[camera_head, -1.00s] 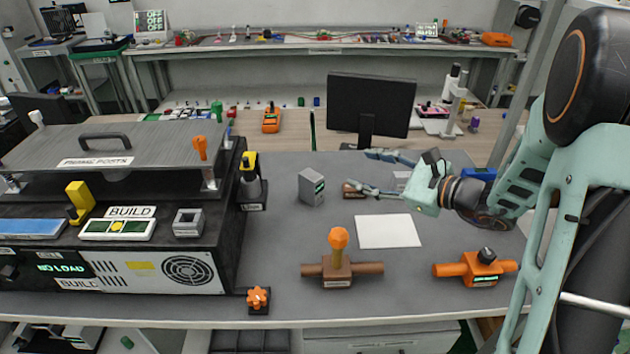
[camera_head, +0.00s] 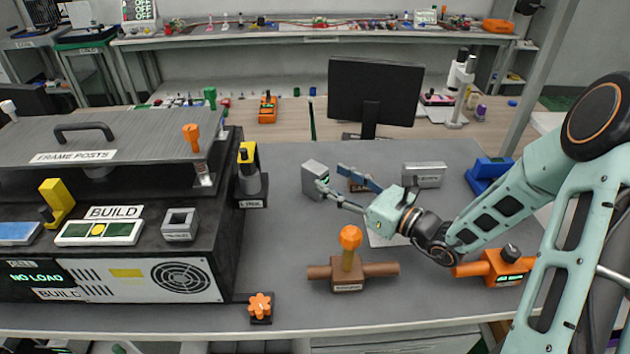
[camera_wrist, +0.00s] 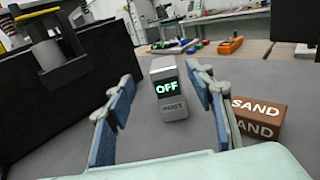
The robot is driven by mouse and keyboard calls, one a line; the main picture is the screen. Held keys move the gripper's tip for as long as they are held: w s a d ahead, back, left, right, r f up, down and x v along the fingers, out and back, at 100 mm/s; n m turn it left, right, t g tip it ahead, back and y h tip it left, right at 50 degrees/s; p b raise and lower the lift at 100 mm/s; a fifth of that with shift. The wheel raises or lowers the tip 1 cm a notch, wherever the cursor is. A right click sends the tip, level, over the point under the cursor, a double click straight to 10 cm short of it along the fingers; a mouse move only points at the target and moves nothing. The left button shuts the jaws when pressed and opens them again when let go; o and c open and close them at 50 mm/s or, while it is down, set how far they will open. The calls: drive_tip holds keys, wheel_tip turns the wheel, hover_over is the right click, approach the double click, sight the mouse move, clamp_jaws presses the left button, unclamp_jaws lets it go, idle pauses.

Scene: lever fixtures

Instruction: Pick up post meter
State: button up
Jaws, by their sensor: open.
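The post meter (camera_head: 314,179) is a small grey upright box on the table, right of the large black machine. In the wrist view the post meter (camera_wrist: 169,90) shows a lit green "OFF" display and a "POST" label, facing me. My gripper (camera_head: 334,179) is open, with its blue-padded fingers reaching left toward the meter. In the wrist view my gripper (camera_wrist: 160,80) has the meter centred between its fingers, seemingly just beyond the tips. I cannot tell whether either finger touches it.
A brown "SAND" block (camera_wrist: 256,116) lies close to the right finger. The black machine (camera_head: 180,255) with a yellow-topped fixture (camera_head: 249,170) bounds the left. An orange-knobbed wooden fixture (camera_head: 350,270) stands in front. A grey block (camera_head: 424,175) and a monitor (camera_head: 374,92) are behind.

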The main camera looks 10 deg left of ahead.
sight(325, 174)
drive_tip(key=x, duration=0.5)
drive_tip(key=shift+w+f, duration=0.15)
drive_tip(key=shift+w, duration=0.15)
clamp_jaws()
